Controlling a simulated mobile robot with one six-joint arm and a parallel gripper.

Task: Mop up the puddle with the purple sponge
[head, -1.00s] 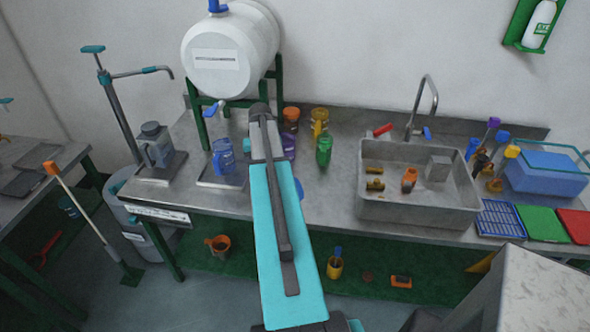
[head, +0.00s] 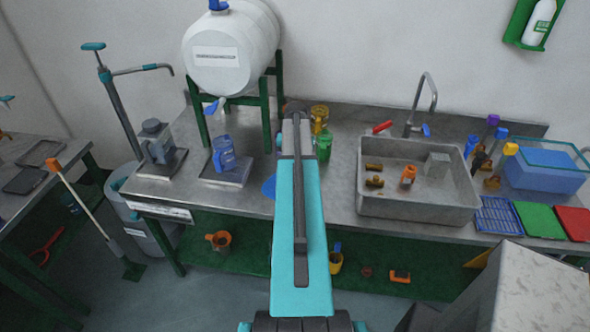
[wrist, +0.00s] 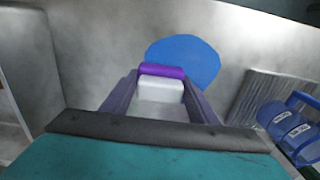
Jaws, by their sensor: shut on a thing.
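The sponge (wrist: 161,71), purple on one side with a pale block below it, sits between the fingers of my gripper (wrist: 160,92) in the wrist view. My gripper is shut on it. The puddle (wrist: 190,55) is a flat, rounded blue patch on the steel worktop, just beyond the sponge. The sponge overlaps its near edge in that view; I cannot tell whether they touch. In the head view only part of the puddle (head: 269,187) shows, left of my arm. My arm hides the sponge and gripper there.
A blue jug (head: 223,153) on a tray stands left of the puddle, below a white barrel (head: 230,55) on a green stand. A green container (head: 323,148) and a yellow one (head: 319,117) stand close right of my arm. The sink (head: 416,205) is further right.

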